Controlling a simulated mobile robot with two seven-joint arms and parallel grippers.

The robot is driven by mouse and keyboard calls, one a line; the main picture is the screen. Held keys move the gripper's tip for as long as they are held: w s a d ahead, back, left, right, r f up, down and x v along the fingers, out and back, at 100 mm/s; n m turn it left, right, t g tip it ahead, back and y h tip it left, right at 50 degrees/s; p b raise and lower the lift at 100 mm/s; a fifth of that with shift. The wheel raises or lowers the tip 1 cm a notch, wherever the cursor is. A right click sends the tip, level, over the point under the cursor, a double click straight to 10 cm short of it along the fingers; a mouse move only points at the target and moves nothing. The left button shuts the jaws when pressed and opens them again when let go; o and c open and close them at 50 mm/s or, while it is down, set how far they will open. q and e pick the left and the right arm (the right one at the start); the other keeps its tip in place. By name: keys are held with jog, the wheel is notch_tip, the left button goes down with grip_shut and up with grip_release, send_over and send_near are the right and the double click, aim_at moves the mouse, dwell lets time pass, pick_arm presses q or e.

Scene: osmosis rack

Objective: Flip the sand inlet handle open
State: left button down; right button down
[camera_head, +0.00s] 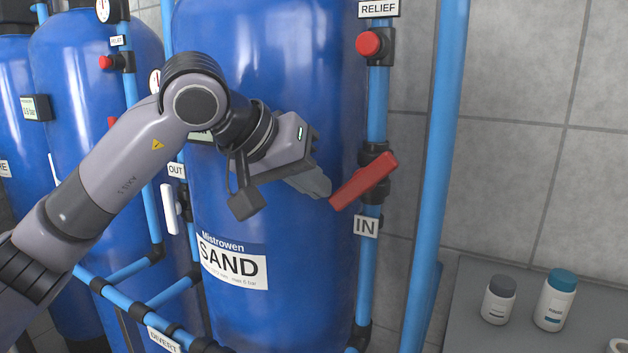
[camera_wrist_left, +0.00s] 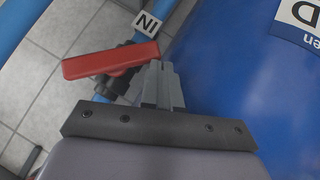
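The red sand inlet handle (camera_head: 364,182) sits on a valve on the vertical blue pipe, just above the IN label (camera_head: 366,226). It is tilted across the pipe, its lower-left end toward the blue SAND tank (camera_head: 290,90). My left gripper (camera_head: 324,188) is just left of that end, its fingers together with nothing visible between them. In the left wrist view the red handle (camera_wrist_left: 110,61) lies just beyond the grey fingertips (camera_wrist_left: 158,68); I cannot tell whether they touch. My right gripper is not in view.
A red relief knob (camera_head: 369,44) is higher on the same pipe. A thicker blue pipe (camera_head: 436,170) stands to the right. A grey surface (camera_head: 480,335) at lower right holds a grey-capped bottle (camera_head: 498,300) and a teal-capped bottle (camera_head: 555,299). A white handle (camera_head: 169,208) is at left.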

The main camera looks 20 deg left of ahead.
pick_arm(q)
notch_tip(320, 180, down, 3)
jog(key=b, duration=0.2)
jog(key=shift+d+r+h+b, duration=0.15)
jog(key=shift+h+b, duration=0.15)
jog(key=shift+d+f+n+h+b, duration=0.15)
jog(key=shift+f+n+h+b, duration=0.25)
jog(key=shift+n+h+b, duration=0.3)
jog(key=shift+d+f+h+b, duration=0.1)
jog(key=shift+d+h+b, duration=0.05)
jog(key=shift+h+b, duration=0.2)
jog(key=shift+s+d+f+b, duration=0.15)
jog(key=shift+d+b, duration=0.1)
jog(key=shift+b, duration=0.35)
jog(key=shift+d+f+n+h+b, duration=0.2)
jog(key=shift+n+h+b, duration=0.15)
jog(key=shift+b, duration=0.2)
jog(key=v, duration=0.7)
jog(key=shift+a+r, duration=0.1)
